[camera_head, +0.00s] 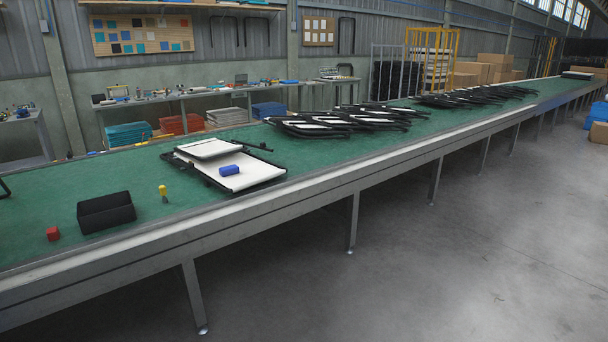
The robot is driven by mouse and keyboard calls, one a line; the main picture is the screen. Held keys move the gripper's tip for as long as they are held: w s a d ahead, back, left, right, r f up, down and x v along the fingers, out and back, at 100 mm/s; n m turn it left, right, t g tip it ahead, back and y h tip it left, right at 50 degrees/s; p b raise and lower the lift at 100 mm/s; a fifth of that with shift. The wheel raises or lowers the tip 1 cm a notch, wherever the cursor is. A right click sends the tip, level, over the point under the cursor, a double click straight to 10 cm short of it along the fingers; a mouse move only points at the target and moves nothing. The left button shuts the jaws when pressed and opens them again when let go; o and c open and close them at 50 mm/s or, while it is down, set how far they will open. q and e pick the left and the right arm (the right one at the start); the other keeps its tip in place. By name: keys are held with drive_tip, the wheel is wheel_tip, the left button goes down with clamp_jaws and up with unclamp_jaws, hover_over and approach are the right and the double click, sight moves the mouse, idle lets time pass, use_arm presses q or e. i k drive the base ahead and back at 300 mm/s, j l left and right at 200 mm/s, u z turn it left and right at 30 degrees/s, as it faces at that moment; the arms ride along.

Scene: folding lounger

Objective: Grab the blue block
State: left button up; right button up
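The blue block (230,170) is a small rounded bar lying on the white panel of the nearest folded lounger (255,179). The lounger has a dark frame and lies on the green conveyor belt. A raised white headrest panel (208,149) is at its far left end, just behind the block. Nothing covers the block. Neither of my grippers shows in the head view.
A black open box (106,211) stands on the belt (50,195) at left, with a red cube (53,233) and a yellow-topped piece (163,192) beside it. More folded loungers (340,120) lie further along. A metal rail (300,194) edges the belt.

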sight(234, 169)
drive_tip(key=i+u, duration=0.1)
drive_tip(key=i, duration=0.4)
drive_tip(key=i+l+u, duration=0.15)
drive_tip(key=i, duration=0.3)
drive_tip(key=i+l+u, duration=0.1)
drive_tip(key=i, duration=0.4)
drive_tip(key=i+l+u, duration=0.15)
drive_tip(key=i+u, duration=0.25)
drive_tip(key=i+l+u, duration=0.2)
drive_tip(key=u, duration=0.2)
drive_tip(key=i+l+u, duration=0.6)
drive_tip(key=l+u, duration=0.2)
drive_tip(key=i+l+u, duration=0.15)
drive_tip(key=i+l, duration=0.15)
drive_tip(key=i+l+u, duration=0.2)
drive_tip(key=l, duration=0.25)
drive_tip(key=i+l+u, duration=0.15)
drive_tip(key=i+l, duration=0.15)
drive_tip(key=l, duration=0.1)
